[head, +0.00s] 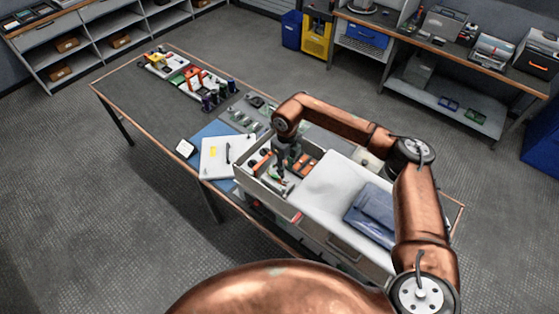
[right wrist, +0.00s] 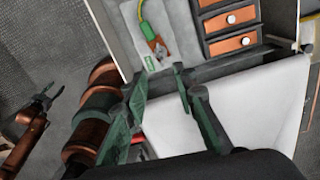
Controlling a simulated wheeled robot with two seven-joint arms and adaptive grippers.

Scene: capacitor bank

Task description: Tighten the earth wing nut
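In the right wrist view, a green-and-yellow earth cable (right wrist: 146,25) runs to a copper-coloured lug (right wrist: 157,46) on a pale panel inside the open cabinet. A small metal piece on the lug may be the wing nut, but it is too small to tell. My right gripper (right wrist: 155,72) is open, its fingertips apart just short of the lug, with nothing between them. In the head view, my right gripper (head: 281,174) points down into the cabinet (head: 250,184) and hides part of its inside. My left gripper (right wrist: 46,95) shows at the far left of the wrist view, open and empty.
Orange-fronted capacitor units (right wrist: 228,18) stand beside the lug. A white cover (head: 322,190) with folded blue cloth (head: 371,212) lies across the cabinet's near right part. A white sheet (head: 216,157) and several parts lie on the table (head: 130,88). The floor at left is clear.

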